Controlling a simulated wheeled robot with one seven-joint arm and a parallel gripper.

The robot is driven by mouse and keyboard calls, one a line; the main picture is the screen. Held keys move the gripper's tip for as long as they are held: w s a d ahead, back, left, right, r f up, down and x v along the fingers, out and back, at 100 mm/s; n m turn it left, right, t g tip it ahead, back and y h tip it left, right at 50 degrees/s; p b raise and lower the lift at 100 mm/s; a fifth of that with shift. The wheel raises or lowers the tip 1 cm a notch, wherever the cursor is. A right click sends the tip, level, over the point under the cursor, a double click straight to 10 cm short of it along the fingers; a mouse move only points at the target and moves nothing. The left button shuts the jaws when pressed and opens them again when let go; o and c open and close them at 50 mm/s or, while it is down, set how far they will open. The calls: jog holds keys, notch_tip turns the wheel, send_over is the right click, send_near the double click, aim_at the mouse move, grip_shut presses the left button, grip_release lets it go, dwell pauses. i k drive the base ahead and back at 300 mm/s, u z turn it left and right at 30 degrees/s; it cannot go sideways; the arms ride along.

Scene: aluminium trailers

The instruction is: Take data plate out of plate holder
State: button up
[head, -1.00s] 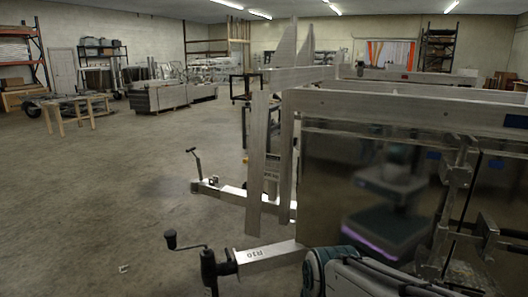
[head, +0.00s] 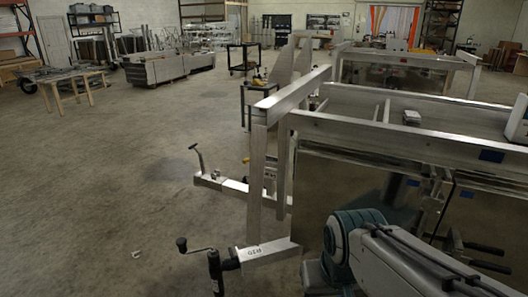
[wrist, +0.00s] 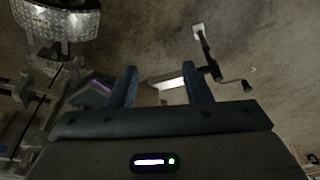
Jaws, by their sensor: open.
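I cannot make out the data plate or its plate holder in either view. The aluminium trailer (head: 390,142) stands at the right of the head view, with its hitch tongue (head: 267,251) reaching forward and left. My gripper (wrist: 160,82) shows in the wrist view with its two dark fingers apart and nothing between them. Past the fingers, a pale bar of the trailer and the concrete floor are visible. My arm covers the lower right of the head view, and my gripper is out of sight there.
A crank jack (head: 213,264) sticks up from the tongue and also shows in the wrist view (wrist: 208,52). A second trailer's tongue (head: 222,184) lies behind. A wooden table (head: 62,83) stands far left.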

aim_at(269, 158)
jog(key=k, duration=1)
jog(key=u, duration=1)
jog(key=i, duration=6.3)
jog(key=z, duration=1.1)
